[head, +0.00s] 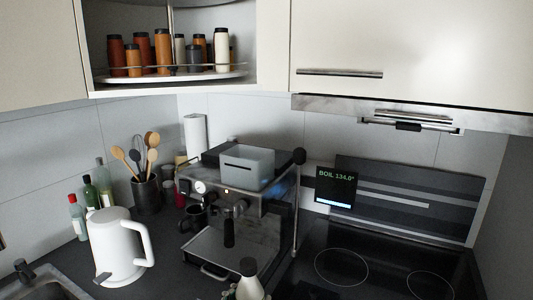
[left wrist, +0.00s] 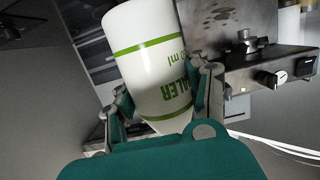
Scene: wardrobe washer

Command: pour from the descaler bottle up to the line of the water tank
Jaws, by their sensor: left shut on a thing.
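The descaler bottle (left wrist: 150,62) is white with green bands and green lettering. My left gripper (left wrist: 163,95) is shut on it, with one finger on each side of its body in the left wrist view. In the head view the bottle (head: 250,287) shows at the bottom edge, in front of the coffee machine, roughly upright with its grey top up; its lower part is cut off. The water tank (head: 247,167) is a pale translucent box with a dark line on its front, on top of the coffee machine. The bottle is apart from and below the tank. My right gripper is not in view.
The coffee machine (head: 215,247) stands mid-counter, with a black-knobbed lever (head: 299,157) right of the tank. A white kettle (head: 117,247) and a utensil pot (head: 146,195) stand left. The cooktop (head: 380,268) lies right. Cabinets (head: 410,50) hang above.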

